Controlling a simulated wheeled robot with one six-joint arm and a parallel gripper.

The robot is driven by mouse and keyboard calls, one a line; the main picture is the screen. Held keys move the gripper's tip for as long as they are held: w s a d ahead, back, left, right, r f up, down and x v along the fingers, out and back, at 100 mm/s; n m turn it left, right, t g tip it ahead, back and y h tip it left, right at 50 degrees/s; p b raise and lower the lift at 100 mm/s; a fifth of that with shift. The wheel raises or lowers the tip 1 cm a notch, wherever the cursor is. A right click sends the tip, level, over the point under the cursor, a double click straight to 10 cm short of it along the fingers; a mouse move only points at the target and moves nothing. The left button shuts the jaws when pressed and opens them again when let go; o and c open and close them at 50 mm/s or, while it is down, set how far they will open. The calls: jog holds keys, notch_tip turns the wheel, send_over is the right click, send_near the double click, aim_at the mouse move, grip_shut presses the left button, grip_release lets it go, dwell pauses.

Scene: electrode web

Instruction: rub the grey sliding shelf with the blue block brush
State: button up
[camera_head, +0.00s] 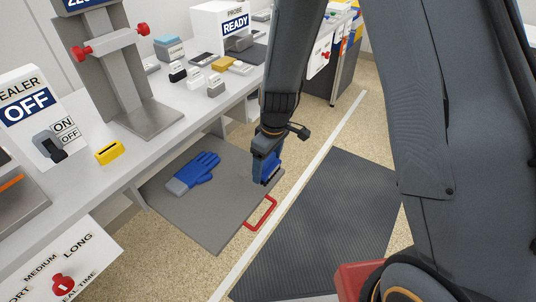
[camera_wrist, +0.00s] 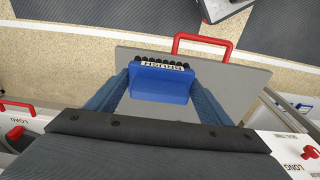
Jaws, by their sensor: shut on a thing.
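The grey sliding shelf (camera_head: 215,222) is pulled out from under the bench in the head view, with a red handle (camera_head: 262,213) on its front edge. My gripper (camera_head: 266,168) is over the shelf's right part, near the handle. It is shut on the blue block brush (camera_wrist: 160,84), whose dark bristles point toward the handle side in the wrist view. The shelf also shows in the wrist view (camera_wrist: 235,85), behind the brush. I cannot tell whether the bristles touch the shelf.
A blue glove (camera_head: 193,173) lies on the shelf, left of my gripper. The bench (camera_head: 160,150) holds a sealer box (camera_head: 30,110), a yellow block (camera_head: 109,152) and a grey press stand (camera_head: 140,118). A dark mat (camera_head: 325,220) lies on the floor at right.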

jog(key=shift+r+p, duration=0.75)
jog(key=shift+r, duration=0.5)
